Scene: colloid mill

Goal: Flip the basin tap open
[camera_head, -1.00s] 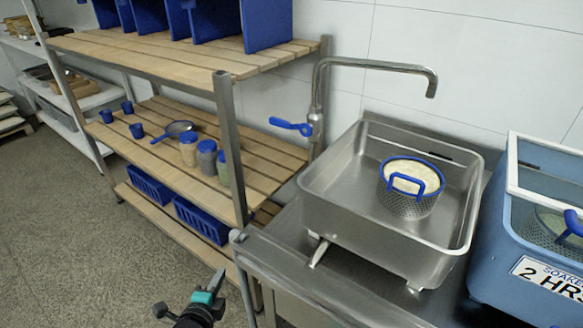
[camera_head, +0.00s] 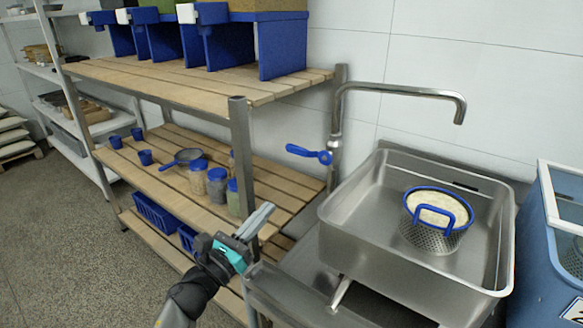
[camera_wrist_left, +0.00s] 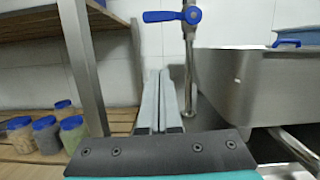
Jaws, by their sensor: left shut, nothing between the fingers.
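The tap (camera_head: 335,128) is a metal pipe rising behind the basin's left side, with a spout bent over the basin. Its blue lever (camera_head: 306,152) points left in the head view. In the left wrist view the blue lever (camera_wrist_left: 172,16) is at the top, just above and beyond my fingers. The steel basin (camera_head: 350,237) holds a perforated basket with a blue rim (camera_head: 433,238). My left gripper (camera_head: 262,216) is shut and empty, below and left of the lever and apart from it. The shut fingers also show in the left wrist view (camera_wrist_left: 160,88). My right gripper is not in view.
A wooden rack with a metal post (camera_head: 243,165) stands left of the tap, close to my left gripper. Several jars (camera_head: 216,184) sit on its middle shelf. A blue soaking tub (camera_head: 565,230) stands to the right.

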